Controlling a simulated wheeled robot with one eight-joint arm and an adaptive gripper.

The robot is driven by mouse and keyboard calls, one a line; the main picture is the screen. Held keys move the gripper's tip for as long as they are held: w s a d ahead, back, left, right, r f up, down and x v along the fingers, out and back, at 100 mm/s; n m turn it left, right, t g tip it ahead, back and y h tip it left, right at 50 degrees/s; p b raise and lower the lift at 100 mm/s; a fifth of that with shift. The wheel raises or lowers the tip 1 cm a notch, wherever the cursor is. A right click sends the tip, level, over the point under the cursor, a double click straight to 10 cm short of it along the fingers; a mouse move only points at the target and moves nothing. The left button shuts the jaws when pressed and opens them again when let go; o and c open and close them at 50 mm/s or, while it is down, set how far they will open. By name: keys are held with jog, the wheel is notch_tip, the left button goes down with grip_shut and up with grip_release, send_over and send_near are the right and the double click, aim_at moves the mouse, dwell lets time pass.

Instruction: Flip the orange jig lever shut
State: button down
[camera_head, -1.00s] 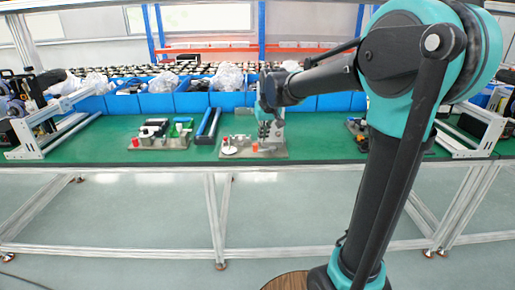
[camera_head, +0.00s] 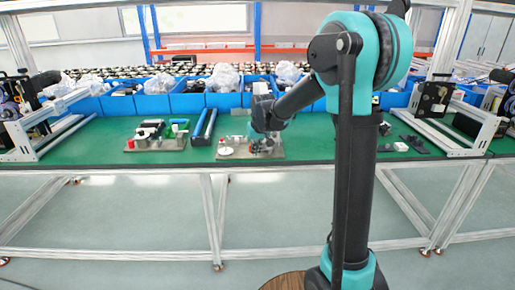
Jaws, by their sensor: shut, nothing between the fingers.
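The jig (camera_head: 236,156) is a grey metal plate on the green bench top, in the middle of the head view. A small orange-red part (camera_head: 222,141) stands at its left end above a white disc (camera_head: 225,151). I cannot tell whether this part is the lever. My gripper (camera_head: 264,143) points down over the right part of the jig, low and close to it. It is shut and empty. It hides part of the jig, and I cannot tell whether it touches it.
A second plate (camera_head: 150,149) with black, green and red parts lies to the left, with two blue-and-black bars (camera_head: 205,124) between. Blue bins (camera_head: 187,103) line the back. Dark parts and a white block (camera_head: 400,147) lie to the right. Green bench (camera_head: 320,150) right of the jig is clear.

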jog(key=shift+w+a, duration=0.15)
jog(key=shift+w, duration=0.45)
jog(key=shift+w+a, duration=0.15)
jog(key=shift+w, duration=0.45)
jog(key=shift+w+a+m, duration=0.25)
jog(key=shift+w+m, duration=0.05)
jog(key=shift+m, duration=0.1)
jog(key=m, duration=0.1)
jog(key=w+a+m+h, duration=0.1)
jog(key=w+m, duration=0.1)
jog(key=shift+w+a+h, duration=0.25)
jog(key=shift+h, duration=0.05)
jog(key=w+m, duration=0.1)
jog(key=w+m+h, duration=0.1)
jog(key=m, duration=0.1)
jog(key=shift+w+a, duration=0.1)
jog(key=shift+a, duration=0.15)
jog(key=shift+w+m+h, duration=0.4)
jog(key=shift+w+m, duration=0.45)
jog(key=shift+m, duration=0.15)
jog(key=shift+w+d, duration=0.1)
jog(key=shift+w, duration=0.65)
